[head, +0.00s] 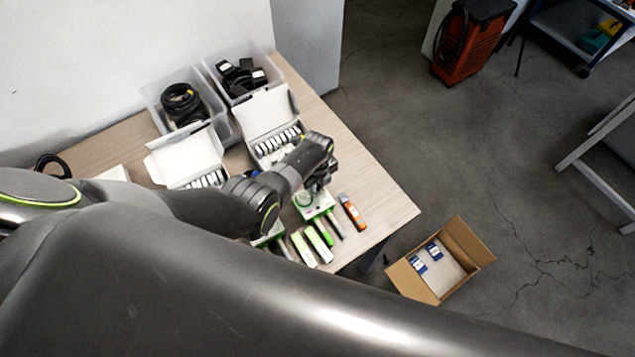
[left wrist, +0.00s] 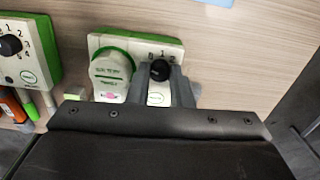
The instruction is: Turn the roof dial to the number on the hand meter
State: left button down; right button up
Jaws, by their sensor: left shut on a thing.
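My left gripper (head: 318,184) is over a white-and-green box (head: 311,209) near the table's right part. In the left wrist view, the two grey fingers of my left gripper (left wrist: 160,77) are shut on a black dial (left wrist: 159,69) on that box's face; digits 0, 1 and 2 show above it. A round white cap with unreadable print (left wrist: 110,72) sits beside the dial. A second box with a black dial (left wrist: 10,45) is at the left. An orange-and-grey handheld device (head: 351,212), possibly the hand meter, lies on the table; its reading is too small to tell. My right gripper is not in view.
Two clear bins (head: 208,98) with black gear and open white cartons (head: 268,110) stand at the table's back. Green-and-white pieces (head: 318,244) lie near the front edge. A cardboard box (head: 477,246) with blue-and-white items is on the floor at the right.

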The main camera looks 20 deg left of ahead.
pick_arm(q)
jog(key=m, duration=0.4)
jog(key=shift+m, duration=0.4)
dwell(0.4)
jog(key=c, duration=1.3)
grip_release()
jog(key=shift+r, duration=0.1)
jog(key=shift+w+r+b, duration=0.1)
jog(key=shift+r+b, duration=0.25)
jog(key=shift+r, duration=0.7)
notch_tip(320, 180, up, 15)
jog(key=shift+b, duration=0.35)
